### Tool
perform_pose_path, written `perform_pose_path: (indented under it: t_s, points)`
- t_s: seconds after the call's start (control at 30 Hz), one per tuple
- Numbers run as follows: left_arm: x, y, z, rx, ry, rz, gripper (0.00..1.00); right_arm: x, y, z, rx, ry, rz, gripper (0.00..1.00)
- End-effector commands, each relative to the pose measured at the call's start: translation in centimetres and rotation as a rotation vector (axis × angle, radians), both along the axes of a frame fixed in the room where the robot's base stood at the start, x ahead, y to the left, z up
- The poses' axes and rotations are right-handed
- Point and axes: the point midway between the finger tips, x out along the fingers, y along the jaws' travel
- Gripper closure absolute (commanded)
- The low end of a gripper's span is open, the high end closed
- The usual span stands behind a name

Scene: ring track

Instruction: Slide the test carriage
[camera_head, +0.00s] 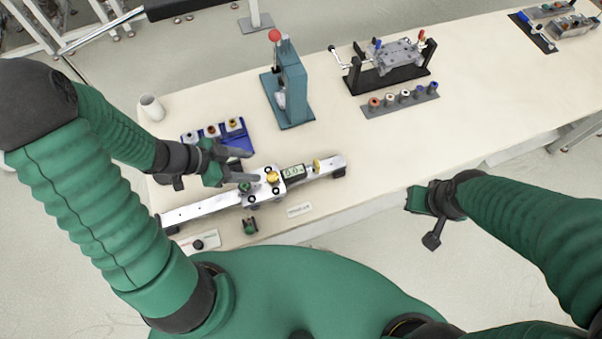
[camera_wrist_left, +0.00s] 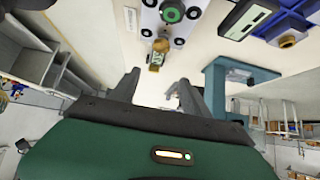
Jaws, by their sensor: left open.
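The test carriage (camera_head: 262,190) is a pale block with a gold knob (camera_head: 272,177), a green knob (camera_head: 244,187) and black rollers. It sits around the middle of a long white rail (camera_head: 205,206) near the table's front edge. My left gripper (camera_head: 252,167) is open just behind the carriage, its fingers pointing right. In the left wrist view the carriage (camera_wrist_left: 150,17) is at the top, with a brass knob (camera_wrist_left: 160,48) beyond the gap between the fingertips (camera_wrist_left: 157,85); nothing is between them.
A blue tray (camera_head: 237,141) is close behind my left gripper. A teal press (camera_head: 290,85), a black fixture (camera_head: 390,80) and a white cup (camera_head: 151,108) stand farther back. The table's right middle is clear.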

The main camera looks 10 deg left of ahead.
Motion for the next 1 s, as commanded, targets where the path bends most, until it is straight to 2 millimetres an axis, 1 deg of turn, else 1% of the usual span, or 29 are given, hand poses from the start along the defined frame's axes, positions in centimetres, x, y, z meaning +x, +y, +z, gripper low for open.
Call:
perform_pose_path:
  t_s: [0.07,0.17,0.5,0.63,0.8,1.0]
  points:
    - [-0.1,-0.5,-0.4,-0.009,0.002,-0.013,0.45,0.0,0.0,-0.2,0.0,0.0,0.0,1.0]
    - [0.5,-1.5,-1.6,-0.008,0.002,-0.015,0.45,0.0,0.0,-0.8,0.0,0.0,0.0,1.0]
    - [3.9,-6.5,-8.0,-0.008,0.002,-0.015,0.45,0.0,0.0,-4.0,0.0,0.0,0.0,1.0]
    - [5.1,-8.3,-10.1,-0.008,0.001,-0.015,0.45,0.0,0.0,-5.1,0.0,0.0,0.0,1.0]
    - [6.2,-9.7,-11.6,-0.005,0.0,-0.013,0.45,0.0,0.0,-5.7,0.0,0.0,0.0,1.0]
    - [6.4,-10.1,-11.8,-0.004,0.0,-0.012,0.45,0.0,0.0,-5.7,0.0,0.0,0.0,1.0]
